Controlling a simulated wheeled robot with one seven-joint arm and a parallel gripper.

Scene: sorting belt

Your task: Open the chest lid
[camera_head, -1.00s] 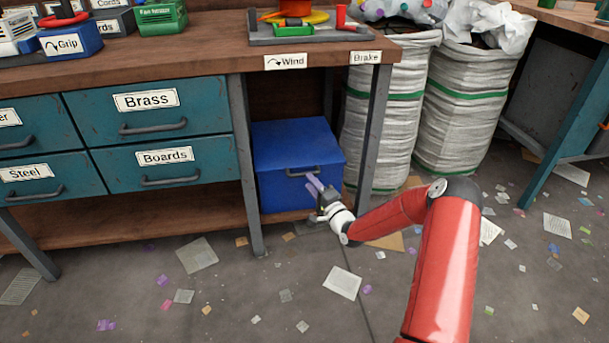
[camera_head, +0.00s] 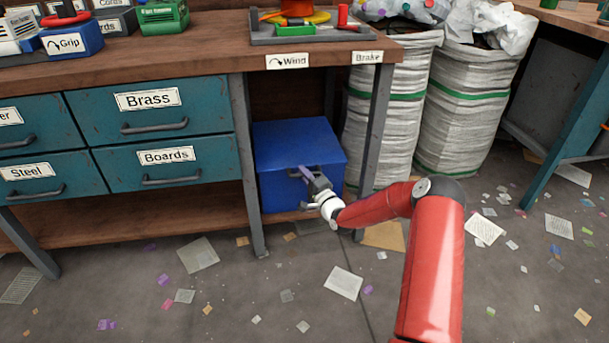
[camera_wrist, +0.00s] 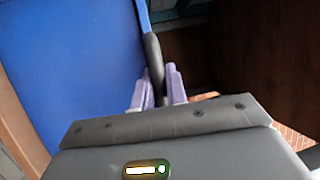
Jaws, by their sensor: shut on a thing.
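The blue chest (camera_head: 293,141) stands on the low shelf under the workbench, its lid down. A dark bar handle runs along the front edge of the lid. In the wrist view the lid's blue top (camera_wrist: 70,60) fills the left side, and the dark handle (camera_wrist: 153,55) runs down between my fingers. My gripper (camera_head: 304,172) is at the chest's front with its purple fingers on the handle. In the wrist view my gripper (camera_wrist: 158,85) is shut on the handle, one finger on each side. Much of the handle is hidden by the fingers in the head view.
The bench top (camera_head: 200,50) overhangs the chest. A metal bench leg (camera_head: 247,165) stands left of it and another (camera_head: 374,140) right of it. White sacks (camera_head: 395,110) stand at the right. Paper scraps litter the open floor in front.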

